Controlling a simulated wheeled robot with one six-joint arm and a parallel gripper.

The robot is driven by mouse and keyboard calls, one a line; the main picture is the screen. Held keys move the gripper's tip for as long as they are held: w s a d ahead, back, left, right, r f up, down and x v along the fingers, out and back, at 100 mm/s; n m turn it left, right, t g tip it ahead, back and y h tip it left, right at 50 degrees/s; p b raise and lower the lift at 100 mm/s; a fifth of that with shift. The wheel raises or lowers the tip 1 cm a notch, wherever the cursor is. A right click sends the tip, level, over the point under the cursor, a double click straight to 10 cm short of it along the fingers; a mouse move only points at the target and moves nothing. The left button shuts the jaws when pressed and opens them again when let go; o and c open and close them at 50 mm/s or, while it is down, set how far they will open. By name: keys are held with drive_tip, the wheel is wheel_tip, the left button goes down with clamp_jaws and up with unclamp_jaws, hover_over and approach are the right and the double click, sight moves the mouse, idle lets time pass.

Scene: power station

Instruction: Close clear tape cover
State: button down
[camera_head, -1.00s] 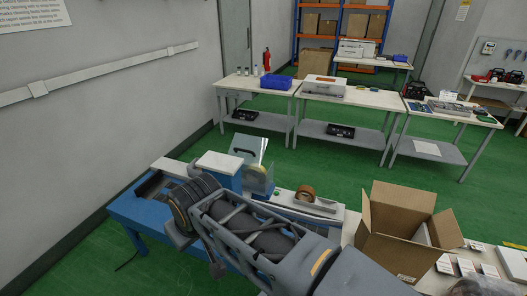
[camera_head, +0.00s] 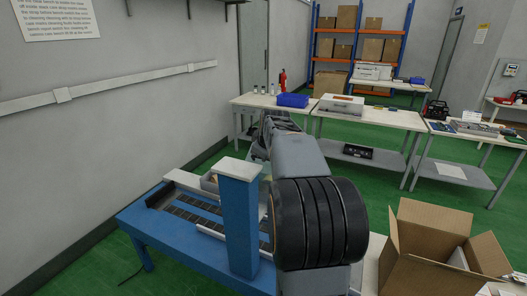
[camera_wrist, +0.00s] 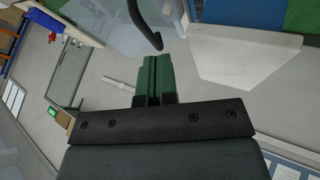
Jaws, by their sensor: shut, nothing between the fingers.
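The clear cover (camera_wrist: 112,28) shows in the wrist view as a see-through panel at the top, with a dark curved handle (camera_wrist: 145,24) on it. My gripper (camera_wrist: 154,60) has its green fingers shut together and empty. Its tips appear just below the handle's end in the picture; I cannot tell whether they touch. In the head view the cover and my fingertips are hidden behind my arm. The blue taping machine (camera_head: 238,225) shows its upright post with a white top and a dark roller bed at the left.
An open cardboard box (camera_head: 430,262) stands right of my arm. White tables (camera_head: 372,115) stand behind, with a blue bin (camera_head: 293,100) on one. Green floor lies between them and the machine. A grey wall is at left. A white plate (camera_wrist: 240,52) is right of my fingers.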

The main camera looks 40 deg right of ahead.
drive_tip(key=shift+p+x, duration=0.4)
drive_tip(key=shift+x, duration=2.5)
drive_tip(key=shift+r, duration=0.1)
